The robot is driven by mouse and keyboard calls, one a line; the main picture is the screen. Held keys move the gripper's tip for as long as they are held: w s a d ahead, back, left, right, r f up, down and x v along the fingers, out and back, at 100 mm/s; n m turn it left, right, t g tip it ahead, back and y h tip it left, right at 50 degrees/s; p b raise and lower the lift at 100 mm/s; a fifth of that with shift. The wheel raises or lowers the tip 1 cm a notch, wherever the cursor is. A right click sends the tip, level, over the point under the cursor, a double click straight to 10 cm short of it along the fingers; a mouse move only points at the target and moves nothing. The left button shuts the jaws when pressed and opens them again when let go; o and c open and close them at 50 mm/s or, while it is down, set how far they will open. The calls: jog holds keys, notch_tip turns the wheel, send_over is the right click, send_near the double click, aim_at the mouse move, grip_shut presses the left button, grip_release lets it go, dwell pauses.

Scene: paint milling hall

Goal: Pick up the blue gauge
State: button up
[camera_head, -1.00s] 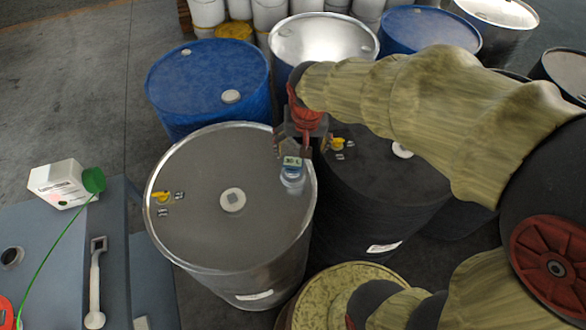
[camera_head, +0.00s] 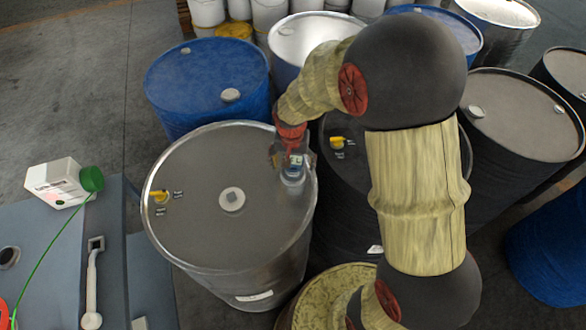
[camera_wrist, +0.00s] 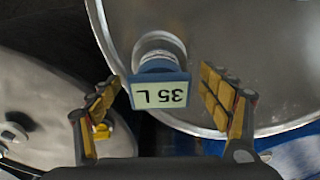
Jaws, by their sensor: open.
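The blue gauge (camera_head: 295,167) stands near the right rim of a steel drum (camera_head: 225,160) in the head view. In the wrist view the gauge (camera_wrist: 160,85) shows a pale display reading "35 L", upside down, on a blue body above a round, clear and metallic base. My gripper (camera_head: 291,152) is at the gauge. In the wrist view its yellow-padded fingers (camera_wrist: 160,103) are spread open, one on each side of the display, with a gap on both sides. My gripper partly hides the gauge in the head view.
Blue drums (camera_head: 205,80) stand behind, and a dark drum (camera_head: 345,185) with a yellow tap (camera_head: 337,141) stands close on the right. A yellow tap (camera_head: 158,196) and a white cap (camera_head: 232,198) are on the steel lid. A white jug (camera_head: 62,183) sits left on a grey bench.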

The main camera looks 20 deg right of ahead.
jog(key=f, duration=0.2)
jog(key=shift+w+d+f, duration=0.1)
jog(key=shift+w+f, duration=0.1)
jog(key=shift+f, duration=0.15)
jog(key=shift+r, duration=0.1)
jog(key=c, duration=1.5)
jog(key=shift+c, duration=0.2)
jog(key=shift+r, duration=0.15)
